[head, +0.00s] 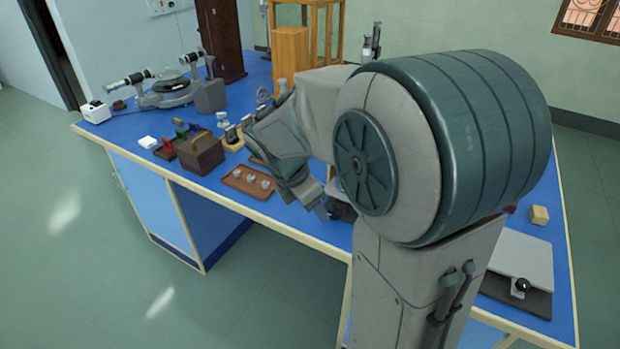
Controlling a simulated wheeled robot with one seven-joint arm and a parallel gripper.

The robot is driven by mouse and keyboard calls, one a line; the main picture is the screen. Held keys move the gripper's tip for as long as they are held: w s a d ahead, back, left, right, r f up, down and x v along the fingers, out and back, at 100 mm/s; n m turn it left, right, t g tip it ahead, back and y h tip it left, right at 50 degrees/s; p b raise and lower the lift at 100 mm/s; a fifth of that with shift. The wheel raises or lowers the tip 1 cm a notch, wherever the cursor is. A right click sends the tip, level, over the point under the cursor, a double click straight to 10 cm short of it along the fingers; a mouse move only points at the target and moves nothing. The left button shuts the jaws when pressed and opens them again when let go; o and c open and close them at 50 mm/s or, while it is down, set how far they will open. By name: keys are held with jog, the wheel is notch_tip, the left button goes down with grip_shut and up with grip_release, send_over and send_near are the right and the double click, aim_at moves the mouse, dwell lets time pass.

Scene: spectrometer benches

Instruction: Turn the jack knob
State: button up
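A low jack with a flat grey top plate (522,258) and a dark base stands at the right end of the blue bench. Its round black knob (522,286) sits at the front edge, on a small light-coloured mount. My gripper (318,207) is over the front edge of the bench near the middle, well left of the jack and pointing down. My arm covers much of the view, and the gap between the fingers is not clear. A small dark thing (341,208) shows just right of the fingertips, partly hidden.
A brown tray with small clear pieces (248,181) and a brown box (201,154) lie left of my gripper. A spectrometer (172,88) stands at the far left. A wooden block (539,215) sits behind the jack. Bare blue bench shows around the block.

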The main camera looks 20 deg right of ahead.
aim_at(333, 213)
jog(key=w+d+r+n+p, duration=0.2)
jog(key=w+n, duration=0.3)
jog(key=n, duration=0.1)
jog(key=shift+h, duration=0.3)
jog(key=b+x, duration=0.2)
jog(key=x, duration=1.1)
jog(key=shift+s+f, duration=0.15)
jog(key=shift+f, duration=0.15)
jog(key=shift+a, duration=0.1)
jog(key=c, duration=1)
